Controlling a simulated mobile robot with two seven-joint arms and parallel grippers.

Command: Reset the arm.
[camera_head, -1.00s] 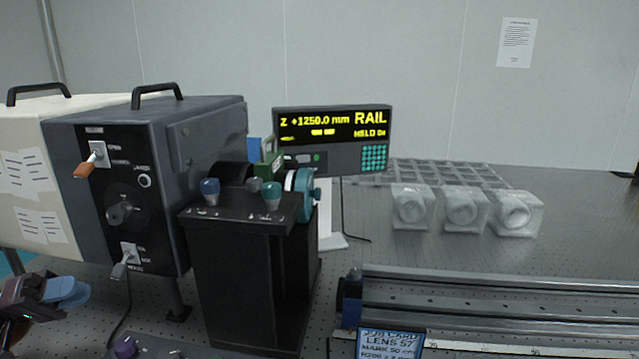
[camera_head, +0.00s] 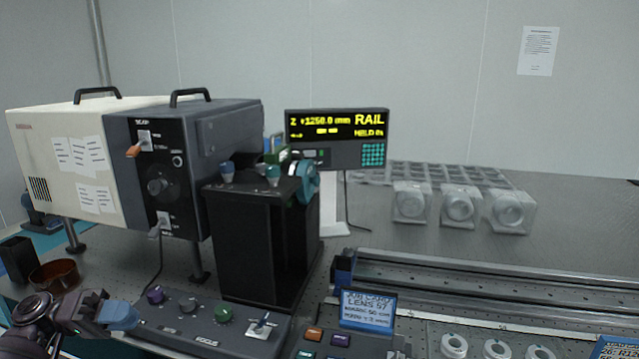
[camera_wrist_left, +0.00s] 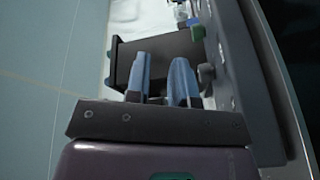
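My left gripper (camera_head: 120,315) comes in at the lower left of the head view, with blue fingertips. It is beside the left end of the grey knob panel (camera_head: 205,318) and in front of the lamp housing. In the left wrist view its two blue fingers (camera_wrist_left: 161,80) stand apart with nothing gripped between them. A black block (camera_wrist_left: 165,55) shows beyond the fingertips. My right gripper is not in view.
The dark lamp housing (camera_head: 190,160) and black tower (camera_head: 255,240) stand ahead. A brown round dish (camera_head: 53,275) lies at the left. The rail (camera_head: 500,280), job card (camera_head: 367,310) and several white rings (camera_head: 497,349) are at the right. Wrapped lens mounts (camera_head: 460,205) stand behind.

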